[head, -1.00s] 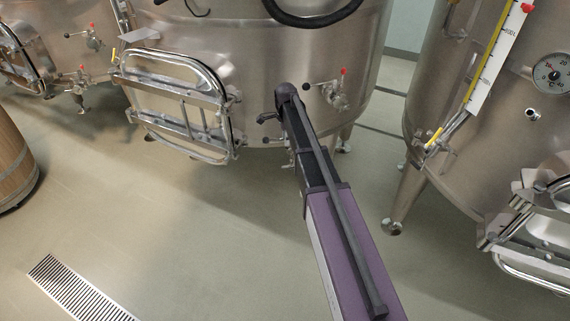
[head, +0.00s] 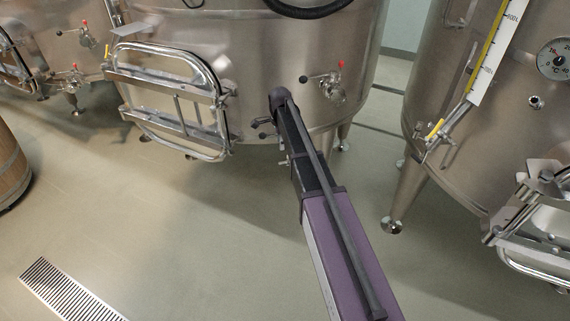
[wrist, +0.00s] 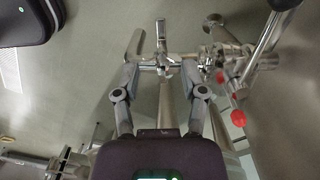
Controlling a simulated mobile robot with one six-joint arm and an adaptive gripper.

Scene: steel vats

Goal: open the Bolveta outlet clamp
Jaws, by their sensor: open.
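In the wrist view my gripper (wrist: 161,72) is open, its two grey fingers spread and pointing at a shiny steel fitting. The fitting, which looks like the outlet clamp (wrist: 161,55), has short bars sticking out and lies at and just beyond the fingertips, between them in the picture. I cannot tell whether the fingers touch it. In the head view my arm reaches to the low front of the middle steel vat (head: 255,60), and the dark arm end hides the outlet there. No name label is readable on the vat.
A valve with a red-tipped handle (head: 333,84) is right of my arm end; red knobs (wrist: 238,118) show close right of the fingers. A framed hatch (head: 172,100) is at left. Another vat (head: 440,110) stands at right. A floor drain (head: 65,290) and open floor lie in front.

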